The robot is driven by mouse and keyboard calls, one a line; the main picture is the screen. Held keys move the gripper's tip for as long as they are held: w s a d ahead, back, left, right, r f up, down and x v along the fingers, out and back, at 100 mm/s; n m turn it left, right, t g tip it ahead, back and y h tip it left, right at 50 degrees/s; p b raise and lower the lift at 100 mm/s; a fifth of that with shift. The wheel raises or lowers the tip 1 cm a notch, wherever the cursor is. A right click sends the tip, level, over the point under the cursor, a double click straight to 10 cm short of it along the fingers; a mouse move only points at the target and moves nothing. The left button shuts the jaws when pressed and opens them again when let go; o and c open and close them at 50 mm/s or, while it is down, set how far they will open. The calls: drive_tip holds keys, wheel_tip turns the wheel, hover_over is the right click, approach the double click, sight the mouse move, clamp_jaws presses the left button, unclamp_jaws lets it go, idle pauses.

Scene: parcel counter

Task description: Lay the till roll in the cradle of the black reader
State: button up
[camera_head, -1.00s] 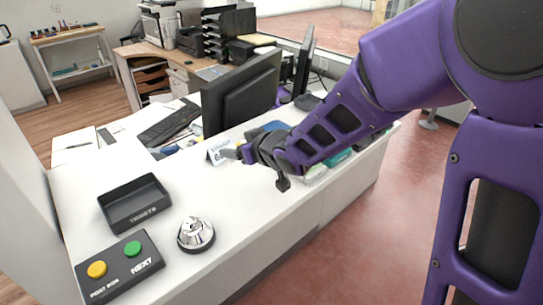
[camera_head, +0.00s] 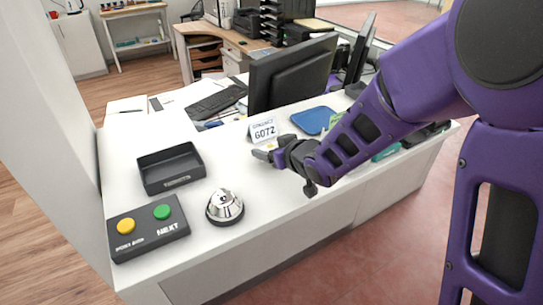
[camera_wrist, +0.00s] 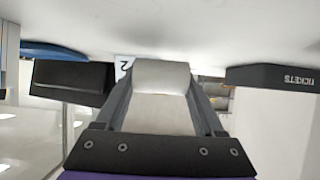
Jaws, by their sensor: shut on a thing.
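My gripper (camera_head: 264,155) is over the white counter, in front of the white number sign (camera_head: 264,130). In the wrist view, my gripper (camera_wrist: 160,92) is shut on the till roll (camera_wrist: 160,76), a pale grey-white cylinder lying crosswise between the fingers. In the head view the roll is small and hard to tell from the fingertips. I cannot pick out the black reader for certain. A dark object (camera_head: 434,131) at the counter's far right is partly hidden by my arm, and I cannot tell whether it is the reader.
A black tickets tray (camera_head: 172,181), a silver bell (camera_head: 225,208) and a black button box (camera_head: 148,230) stand at the left of the counter (camera_head: 240,240). A blue tray (camera_head: 312,121) and a black monitor (camera_head: 290,75) stand behind my gripper. The tickets tray shows upside down in the wrist view (camera_wrist: 275,77).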

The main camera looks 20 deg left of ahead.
drive_tip(key=shift+f, duration=0.8)
drive_tip(key=shift+f, duration=0.15)
drive_tip(key=o, duration=1.3)
drive_tip(key=shift+o, duration=0.2)
